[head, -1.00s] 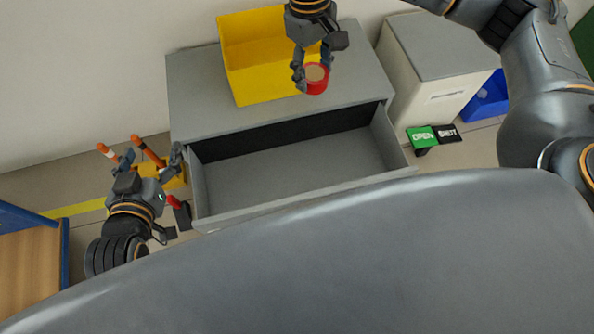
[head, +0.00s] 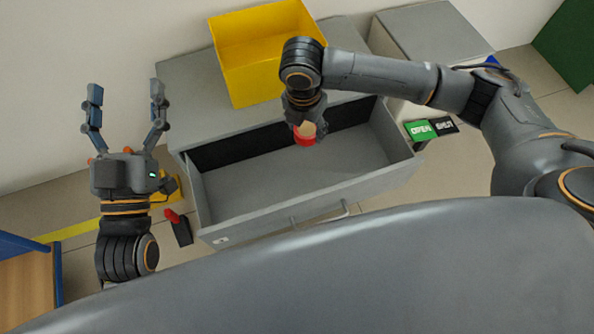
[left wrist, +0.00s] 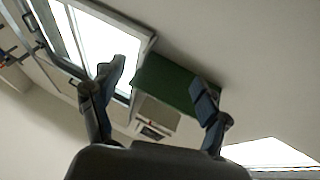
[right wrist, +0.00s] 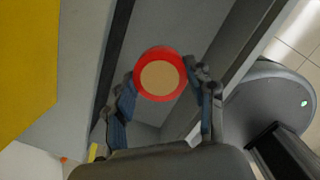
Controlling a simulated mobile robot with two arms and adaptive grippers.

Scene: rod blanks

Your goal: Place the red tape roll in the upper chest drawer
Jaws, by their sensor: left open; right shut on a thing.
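The red tape roll (head: 305,134) has a tan core and is in my right gripper (head: 306,128), over the open upper chest drawer (head: 270,185). In the right wrist view the roll (right wrist: 160,76) sits between the fingertips, with the grey drawer floor below it. The drawer is pulled out from the grey chest (head: 185,88) and looks empty. My left gripper (head: 125,108) is open and empty, raised to the left of the drawer. Its spread fingers (left wrist: 155,95) show in the left wrist view with nothing between them.
A yellow bin (head: 262,50) stands on top of the chest. A light cabinet (head: 430,45) is at the right, with a green and black OPEN/SHUT sign (head: 430,130) in front of it. A wooden table (head: 28,275) with a blue edge is at the lower left.

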